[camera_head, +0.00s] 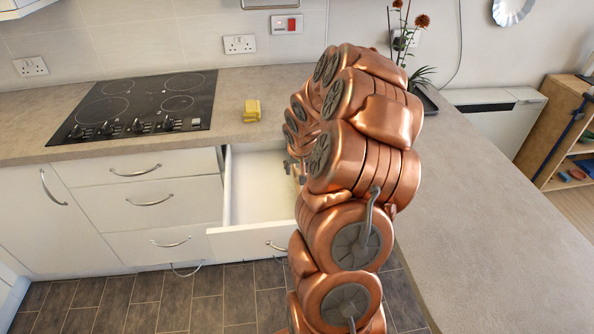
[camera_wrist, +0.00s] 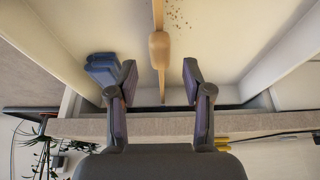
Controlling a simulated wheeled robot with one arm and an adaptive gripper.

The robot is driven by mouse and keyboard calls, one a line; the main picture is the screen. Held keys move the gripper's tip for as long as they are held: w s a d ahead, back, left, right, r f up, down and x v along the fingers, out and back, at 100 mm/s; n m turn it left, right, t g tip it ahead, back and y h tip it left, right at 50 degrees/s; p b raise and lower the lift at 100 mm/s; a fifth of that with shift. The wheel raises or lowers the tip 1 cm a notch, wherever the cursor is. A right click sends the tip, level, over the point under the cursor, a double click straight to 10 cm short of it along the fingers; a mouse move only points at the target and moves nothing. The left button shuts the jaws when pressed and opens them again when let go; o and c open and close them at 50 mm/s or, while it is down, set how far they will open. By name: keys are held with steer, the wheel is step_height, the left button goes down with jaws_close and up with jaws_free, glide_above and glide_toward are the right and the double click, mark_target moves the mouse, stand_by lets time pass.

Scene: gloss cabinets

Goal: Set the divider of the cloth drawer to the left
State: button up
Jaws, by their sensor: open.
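The cloth drawer (camera_head: 257,190) stands pulled out under the counter in the head view; my copper arm hides its right part. In the wrist view, the wooden divider (camera_wrist: 158,18) runs lengthwise near the middle of the drawer and has a rounded wooden knob (camera_wrist: 159,50). Folded blue cloths (camera_wrist: 103,70) lie left of it there. My gripper (camera_wrist: 161,80) is open and empty, one finger to each side of the divider's line in the picture. I cannot tell its height above the divider. In the head view the gripper is mostly hidden by my arm.
Brown crumbs (camera_wrist: 178,18) lie right of the divider in the wrist view. Yellow folded items (camera_head: 252,110) lie on the counter (camera_head: 228,133) above the drawer. A black hob (camera_head: 140,105) is to the left. A potted plant (camera_head: 420,80) stands behind my arm.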

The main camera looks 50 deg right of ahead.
mark_target(297, 173)
steer(key=shift+p+x, duration=0.35)
steer(key=shift+x, duration=1.2)
jaws_close()
